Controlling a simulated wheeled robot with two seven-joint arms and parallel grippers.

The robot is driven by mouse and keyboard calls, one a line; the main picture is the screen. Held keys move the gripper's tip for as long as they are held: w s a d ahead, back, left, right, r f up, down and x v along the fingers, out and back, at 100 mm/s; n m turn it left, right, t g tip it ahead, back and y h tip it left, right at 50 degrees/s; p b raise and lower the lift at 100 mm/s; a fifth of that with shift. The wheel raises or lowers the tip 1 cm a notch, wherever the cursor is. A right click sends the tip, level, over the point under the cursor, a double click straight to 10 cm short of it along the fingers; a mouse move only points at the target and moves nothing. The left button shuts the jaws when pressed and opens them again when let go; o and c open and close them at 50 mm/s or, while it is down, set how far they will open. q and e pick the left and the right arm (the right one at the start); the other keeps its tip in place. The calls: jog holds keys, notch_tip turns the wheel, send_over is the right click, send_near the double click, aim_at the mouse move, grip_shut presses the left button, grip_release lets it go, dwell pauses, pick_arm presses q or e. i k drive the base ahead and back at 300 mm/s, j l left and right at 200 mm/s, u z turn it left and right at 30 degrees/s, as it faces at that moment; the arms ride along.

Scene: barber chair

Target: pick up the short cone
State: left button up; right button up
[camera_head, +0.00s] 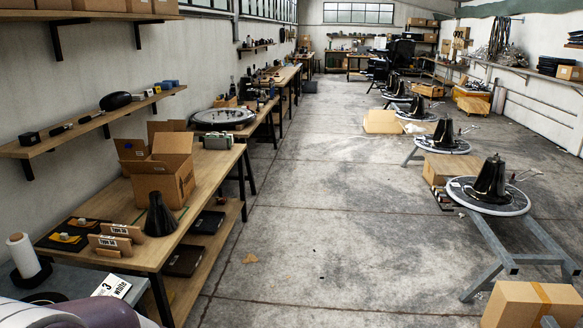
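A black cone (160,217) stands upright near the right edge of the nearest wooden workbench (111,203) on the left, in front of an open cardboard box. A larger-looking black cone (490,182) stands on a round, pale-rimmed disc (488,197) on a grey metal stand at the right. Similar dark cones (443,135) stand on discs in a row farther back. I cannot tell from their sizes alone which one is the short cone. Neither of my grippers is in view.
The open cardboard box (164,182), two wooden blocks with labels (110,245) and dark trays (73,232) share the bench. A white roll (23,257) and a number card (112,286) are at the lower left. A cardboard box (532,305) is at the lower right. The concrete floor (330,220) between is open.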

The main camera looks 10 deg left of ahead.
aim_at(159, 220)
jog(key=i+j+u, duration=0.2)
jog(key=i, duration=1.1)
jog(key=i+l+u, duration=0.2)
jog(key=i, duration=1.1)
jog(key=i+u, duration=0.3)
jog(key=i, duration=0.15)
jog(key=i+l+u, duration=0.1)
jog(key=i+u, duration=0.25)
jog(key=i+l+u, duration=0.3)
jog(key=i, duration=0.15)
jog(key=i+u, duration=0.6)
jog(key=k+j, duration=0.05)
jog(key=k, duration=0.05)
